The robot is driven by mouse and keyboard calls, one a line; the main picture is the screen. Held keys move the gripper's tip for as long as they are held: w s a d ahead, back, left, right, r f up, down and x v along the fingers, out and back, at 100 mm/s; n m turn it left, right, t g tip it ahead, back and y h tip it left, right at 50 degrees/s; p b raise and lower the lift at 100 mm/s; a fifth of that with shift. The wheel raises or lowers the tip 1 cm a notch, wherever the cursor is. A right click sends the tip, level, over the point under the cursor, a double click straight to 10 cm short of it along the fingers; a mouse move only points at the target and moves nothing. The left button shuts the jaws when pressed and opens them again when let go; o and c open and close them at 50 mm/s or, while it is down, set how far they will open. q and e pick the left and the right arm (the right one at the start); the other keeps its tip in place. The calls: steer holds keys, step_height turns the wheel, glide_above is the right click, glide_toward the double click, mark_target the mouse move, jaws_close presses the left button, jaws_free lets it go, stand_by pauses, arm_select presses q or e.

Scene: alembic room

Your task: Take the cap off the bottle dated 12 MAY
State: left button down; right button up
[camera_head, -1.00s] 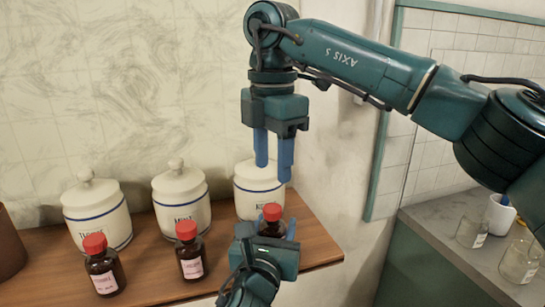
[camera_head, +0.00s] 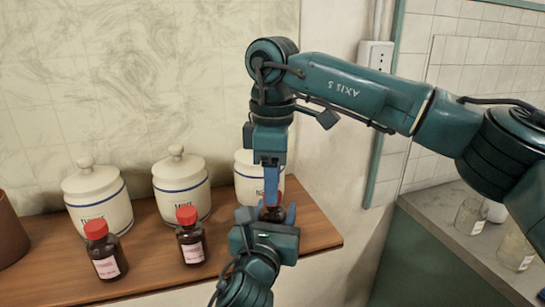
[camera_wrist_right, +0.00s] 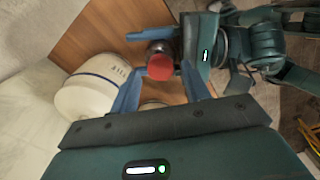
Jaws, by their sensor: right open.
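A dark bottle with a red cap (camera_wrist_right: 160,67) stands at the shelf's right end; its label is hidden. My left gripper (camera_head: 268,214) has its blue fingers on either side of this bottle's body and appears closed on it. My right gripper (camera_head: 272,192) points down from above, edge-on in the head view. In the right wrist view it is open, its fingertips either side of the red cap with gaps. Two more red-capped bottles, the left one (camera_head: 106,252) and the middle one (camera_head: 191,238), stand apart on the shelf. Their label dates are too small to read.
Three white lidded jars, left (camera_head: 97,200), middle (camera_head: 181,187) and right (camera_head: 246,175), line the back of the wooden shelf (camera_head: 150,270). A brown pot (camera_head: 8,232) is at far left. Glass jars (camera_head: 470,216) stand on a grey counter at right.

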steer(key=shift+f, duration=0.75)
steer(key=shift+c, duration=0.5)
